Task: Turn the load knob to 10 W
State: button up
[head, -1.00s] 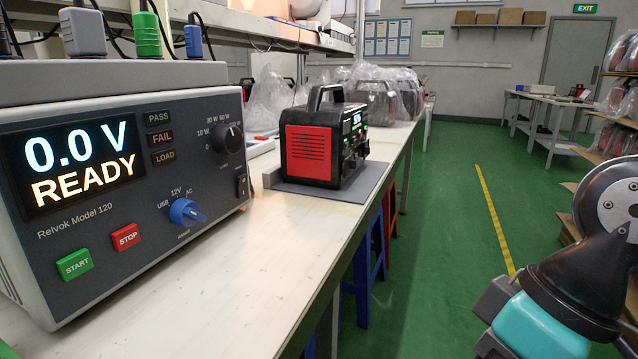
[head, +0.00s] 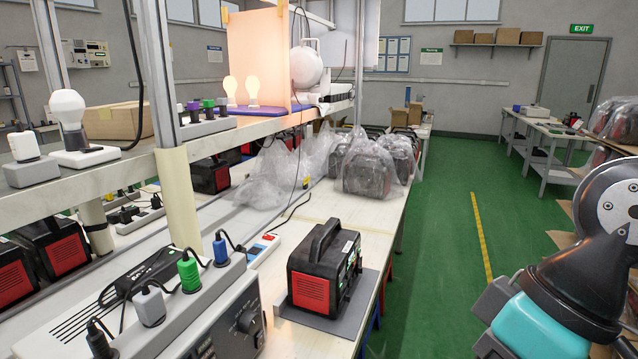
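The tester (head: 215,325) stands at the near left of the bench, seen from above. Only its top and the upper right of its front panel show. The black load knob (head: 247,321) is on that panel, near the bottom edge. Its pointer and scale are too small and steep to read. The display, buttons and blue selector are out of view. My gripper (head: 492,322) is at the lower right over the floor, far from the knob. Dark blocks show beside a teal part, but the fingertips are hidden, so I cannot tell whether it is open.
A red and black power station (head: 312,290) sits on a grey mat (head: 345,325) right of the tester. Green, grey and blue plugs stand on the tester's top. A shelf (head: 120,172) overhangs the bench. Bagged units (head: 370,172) stand farther back. The green aisle (head: 430,270) is clear.

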aim_at(249, 322)
jog(key=u, duration=1.3)
jog(key=k, duration=0.8)
jog(key=z, duration=0.8)
jog(key=i, duration=0.5)
